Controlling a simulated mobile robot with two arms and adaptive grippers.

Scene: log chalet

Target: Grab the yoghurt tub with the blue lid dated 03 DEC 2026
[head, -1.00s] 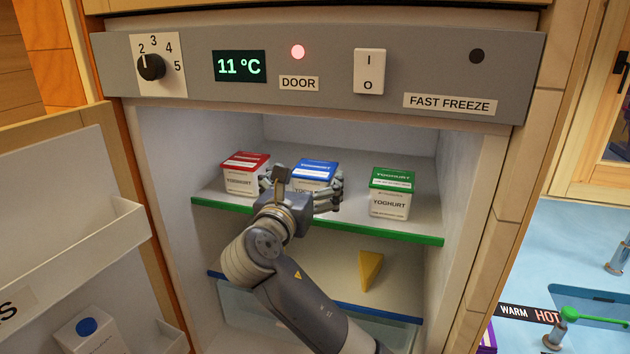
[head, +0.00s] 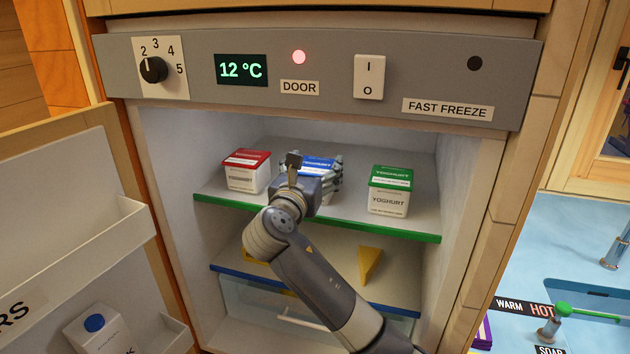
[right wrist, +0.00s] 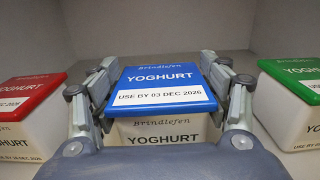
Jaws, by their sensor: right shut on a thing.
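The yoghurt tub with the blue lid (head: 319,165) stands upright on the upper fridge shelf, between two other tubs. In the right wrist view its blue lid (right wrist: 164,84) reads YOGHURT, USE BY 03 DEC 2026. My right gripper (head: 318,180) is shut on this tub, one finger along each side. In the head view the gripper hides most of the tub's body. In the right wrist view the right gripper (right wrist: 163,95) flanks the tub closely. My left gripper is not in view.
A red-lidded tub (head: 246,171) stands to the left and a green-lidded tub (head: 389,190) to the right on the green-edged shelf (head: 415,231). Yellow cheese (head: 369,266) lies on the shelf below. The open fridge door (head: 60,215) holds a carton (head: 98,330).

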